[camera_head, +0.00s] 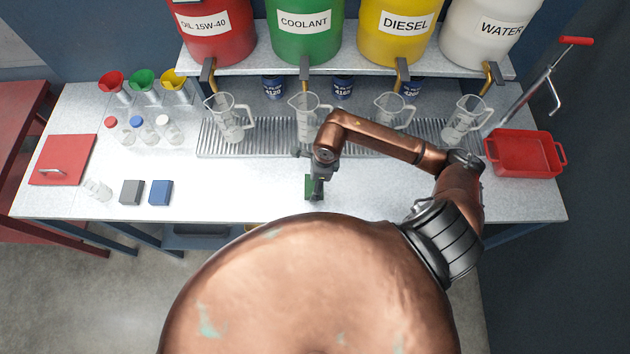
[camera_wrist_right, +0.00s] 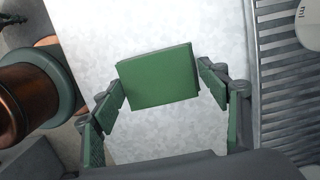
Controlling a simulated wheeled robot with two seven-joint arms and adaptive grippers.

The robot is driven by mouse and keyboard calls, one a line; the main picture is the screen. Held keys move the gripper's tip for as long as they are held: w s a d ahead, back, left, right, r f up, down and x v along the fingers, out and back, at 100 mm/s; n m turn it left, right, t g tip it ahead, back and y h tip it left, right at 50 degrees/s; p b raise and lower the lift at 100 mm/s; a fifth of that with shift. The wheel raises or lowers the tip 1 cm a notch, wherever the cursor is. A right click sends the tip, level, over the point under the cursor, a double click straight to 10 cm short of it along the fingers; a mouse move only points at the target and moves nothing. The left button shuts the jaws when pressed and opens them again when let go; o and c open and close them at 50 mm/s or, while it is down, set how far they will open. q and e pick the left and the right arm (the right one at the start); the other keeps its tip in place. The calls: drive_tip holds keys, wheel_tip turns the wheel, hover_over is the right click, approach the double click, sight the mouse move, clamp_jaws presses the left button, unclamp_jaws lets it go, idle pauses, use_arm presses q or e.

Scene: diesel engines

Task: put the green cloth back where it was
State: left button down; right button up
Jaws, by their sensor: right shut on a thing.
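The green cloth (camera_head: 309,183) is a small folded block at the front middle of the white workbench (camera_head: 230,195). My right gripper (camera_head: 317,192) is over it, pointing down, and hides part of it. In the right wrist view the cloth (camera_wrist_right: 157,78) lies between the two fingers of my right gripper (camera_wrist_right: 163,84), which is shut on it. I cannot tell whether the cloth touches the bench. A grey cloth (camera_head: 132,192) and a blue cloth (camera_head: 161,193) lie side by side at the front left.
Several clear jugs (camera_head: 230,120) stand on the metal drip grate (camera_head: 265,135) behind my right gripper. A red tray (camera_head: 525,152) is at the right end. Small bottles (camera_head: 145,128) and a red lid (camera_head: 63,160) are at the left. The bench between the blue cloth and my gripper is clear.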

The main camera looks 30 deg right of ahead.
drive_tip(key=shift+f, duration=0.15)
drive_tip(key=o, duration=1.1)
drive_tip(key=shift+o, duration=0.2)
wheel_tip(320, 180, up, 12)
drive_tip(key=d+b, duration=0.1)
drive_tip(key=shift+s+d, duration=0.25)
drive_tip(key=shift+s, duration=0.15)
